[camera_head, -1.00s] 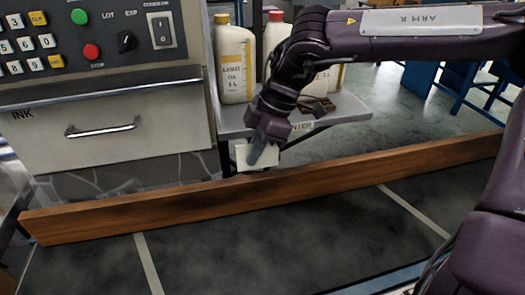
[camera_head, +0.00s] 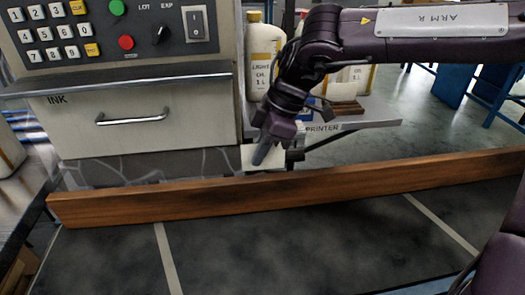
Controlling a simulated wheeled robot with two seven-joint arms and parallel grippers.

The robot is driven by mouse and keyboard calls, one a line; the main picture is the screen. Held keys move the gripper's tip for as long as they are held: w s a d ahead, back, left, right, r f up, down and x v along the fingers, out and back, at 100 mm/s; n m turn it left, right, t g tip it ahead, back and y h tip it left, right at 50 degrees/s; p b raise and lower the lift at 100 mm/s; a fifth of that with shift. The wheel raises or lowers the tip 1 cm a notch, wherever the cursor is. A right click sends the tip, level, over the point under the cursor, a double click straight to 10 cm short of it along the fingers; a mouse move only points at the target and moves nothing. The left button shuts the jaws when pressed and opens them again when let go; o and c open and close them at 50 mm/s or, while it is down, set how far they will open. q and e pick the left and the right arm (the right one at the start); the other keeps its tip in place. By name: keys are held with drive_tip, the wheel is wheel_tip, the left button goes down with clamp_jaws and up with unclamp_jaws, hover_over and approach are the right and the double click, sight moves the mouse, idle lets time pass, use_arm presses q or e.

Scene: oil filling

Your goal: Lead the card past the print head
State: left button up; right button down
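A small pale card (camera_head: 248,158) shows at the tip of my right gripper (camera_head: 262,154), just behind the wooden rail and left of the shelf marked PRINTER. The gripper points down and its fingers look closed on the card. The print head is not clearly visible; a dark bracket (camera_head: 296,150) under the shelf edge is just right of the gripper. My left gripper is not in view.
A long wooden rail (camera_head: 300,188) runs along the dark conveyor belt (camera_head: 290,245). A grey control cabinet (camera_head: 150,135) stands at left. Oil bottles (camera_head: 263,60) stand on the printer shelf (camera_head: 365,123) behind my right arm. The belt is clear.

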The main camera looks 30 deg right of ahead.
drive_tip(key=s+a+r+p, duration=0.2)
drive_tip(key=s+r+p, duration=0.1)
drive_tip(key=s+r, duration=0.3)
drive_tip(key=shift+s+p, duration=0.35)
idle(0.5)
